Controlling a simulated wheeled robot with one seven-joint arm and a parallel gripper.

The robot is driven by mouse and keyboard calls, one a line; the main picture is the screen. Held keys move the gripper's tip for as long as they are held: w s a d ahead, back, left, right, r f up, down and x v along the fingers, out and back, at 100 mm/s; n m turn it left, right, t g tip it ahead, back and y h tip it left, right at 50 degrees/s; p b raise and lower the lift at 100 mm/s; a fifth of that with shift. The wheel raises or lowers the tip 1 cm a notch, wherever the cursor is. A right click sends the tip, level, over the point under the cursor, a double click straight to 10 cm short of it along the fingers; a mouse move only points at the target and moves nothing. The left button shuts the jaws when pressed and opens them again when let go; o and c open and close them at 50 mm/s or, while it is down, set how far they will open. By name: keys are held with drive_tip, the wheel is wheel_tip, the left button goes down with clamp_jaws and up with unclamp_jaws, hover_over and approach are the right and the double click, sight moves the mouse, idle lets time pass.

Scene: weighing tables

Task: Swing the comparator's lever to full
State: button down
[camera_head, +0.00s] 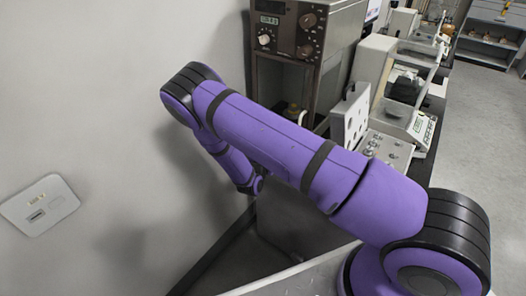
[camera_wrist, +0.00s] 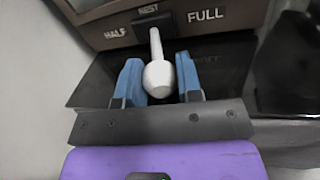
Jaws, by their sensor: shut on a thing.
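The comparator is the dark brown cabinet (camera_head: 303,75) with a display and knobs, against the wall in the head view. Its lower front (camera_wrist: 205,18) shows in the wrist view with the labels HALF on the left, a middle one that looks like REST, and FULL on the right. The white lever (camera_wrist: 155,46) comes out below the middle label and ends in a round knob. My gripper (camera_wrist: 160,80) has its blue fingers on either side of the knob and is shut on the lever. The lever and fingers are hidden in the head view.
My purple arm crosses the middle of the head view. A pale panel (camera_head: 350,115) and a balance (camera_head: 410,122) stand on the bench right of the cabinet. A wall plate (camera_head: 40,205) is at the left. The floor at far right is clear.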

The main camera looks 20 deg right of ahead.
drive_tip(key=shift+s+d, duration=0.45)
drive_tip(key=shift+d, duration=0.05)
drive_tip(key=c, duration=0.7)
unclamp_jaws()
drive_tip(key=shift+o, duration=0.2)
drive_tip(key=v, duration=1)
drive_tip(key=shift+s+a, duration=0.2)
drive_tip(key=shift+a, duration=0.15)
